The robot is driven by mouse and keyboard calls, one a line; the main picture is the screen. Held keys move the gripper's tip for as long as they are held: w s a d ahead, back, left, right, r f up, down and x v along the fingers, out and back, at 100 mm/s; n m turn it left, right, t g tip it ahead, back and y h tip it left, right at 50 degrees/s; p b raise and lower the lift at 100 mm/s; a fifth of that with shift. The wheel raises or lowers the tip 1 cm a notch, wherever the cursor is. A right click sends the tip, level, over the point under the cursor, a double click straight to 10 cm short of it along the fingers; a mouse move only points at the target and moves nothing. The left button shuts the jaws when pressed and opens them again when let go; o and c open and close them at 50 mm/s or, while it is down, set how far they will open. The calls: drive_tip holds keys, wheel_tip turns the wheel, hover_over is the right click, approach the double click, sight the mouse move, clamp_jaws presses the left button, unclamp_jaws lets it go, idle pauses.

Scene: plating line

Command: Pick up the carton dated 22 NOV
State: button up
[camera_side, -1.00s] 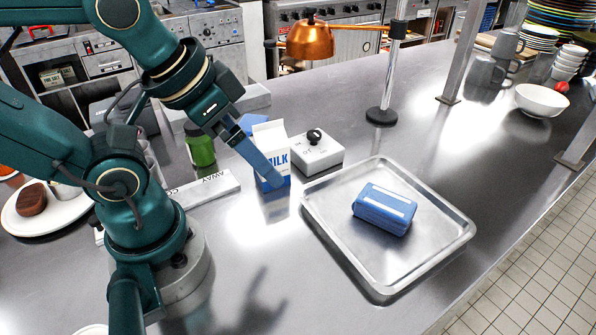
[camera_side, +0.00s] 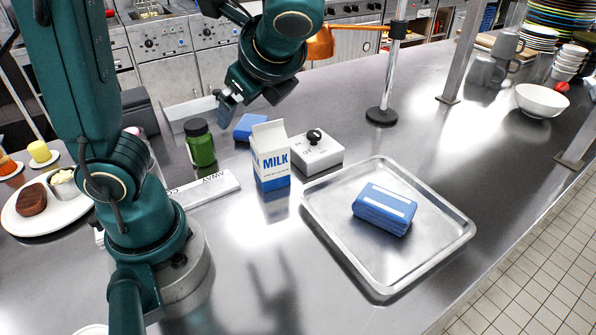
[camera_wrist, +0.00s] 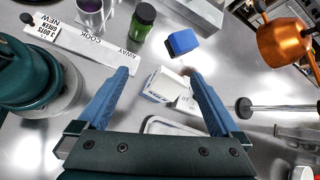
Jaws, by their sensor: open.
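A white and blue milk carton (camera_side: 271,160) stands upright on the steel counter, left of the tray. Small print shows under the word MILK, but I cannot read a date. My gripper (camera_side: 226,106) is open and empty, raised behind and to the left of the carton in the side view. In the wrist view my gripper (camera_wrist: 158,76) has its blue fingers wide apart, and the carton (camera_wrist: 163,86) shows between them, apart from both.
A green jar (camera_side: 201,146), a blue block (camera_side: 249,127) and a white box with a black knob (camera_side: 318,153) stand close to the carton. A metal tray (camera_side: 345,255) holds a blue pack (camera_side: 384,209). A copper lamp (camera_side: 320,44) hangs behind. The front counter is clear.

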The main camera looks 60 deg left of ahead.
sight(276, 160)
drive_tip(key=w+r+m+t+y, duration=0.1)
drive_tip(key=w+m+y, duration=0.4)
drive_tip(key=m, duration=0.1)
drive_tip(key=f, duration=1.4)
drive_tip(key=shift+s+f, duration=0.25)
drive_tip(key=shift+f, duration=0.1)
drive_tip(key=shift+x, duration=2.45)
drive_tip(key=shift+f, duration=0.1)
drive_tip(key=c, duration=1.5)
clamp_jaws()
drive_tip(key=shift+r, duration=0.2)
